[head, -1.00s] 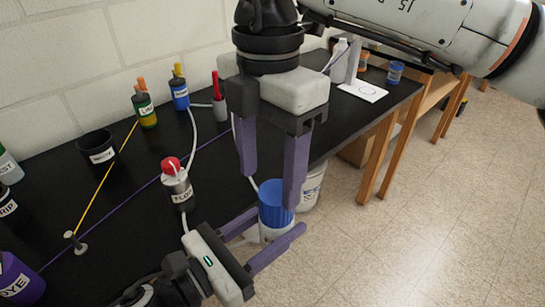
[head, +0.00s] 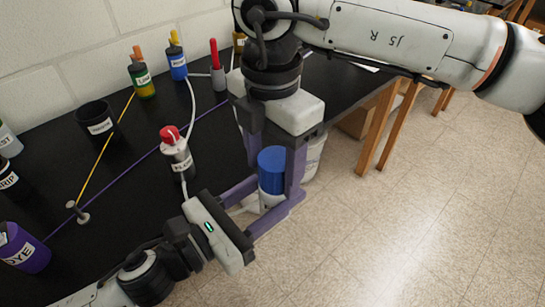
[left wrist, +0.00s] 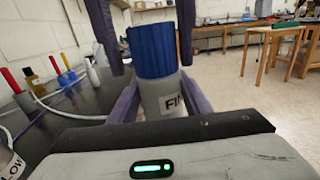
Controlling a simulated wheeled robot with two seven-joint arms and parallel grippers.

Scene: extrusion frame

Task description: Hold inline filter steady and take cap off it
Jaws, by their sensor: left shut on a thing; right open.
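The inline filter (head: 269,184) is a pale grey upright cylinder with a blue ribbed cap (head: 271,158) on top. In the left wrist view the grey filter body (left wrist: 163,96) shows part of a black-lettered label, with the cap (left wrist: 152,50) seated above it. My left gripper (head: 262,203) is shut on the filter body from the side, one finger along each side. My right gripper (head: 273,177) points down from above, open, with its fingers on either side of the cap. Whether the fingers touch the cap is unclear. The filter's lower end is partly hidden by my left fingers.
A red-capped flow bottle (head: 178,155) with a white tube stands just left of the grippers. Several bottles and a black cup (head: 97,123) line the black table (head: 120,205). Yellow and purple cords meet at a small post (head: 78,214). Open floor lies right.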

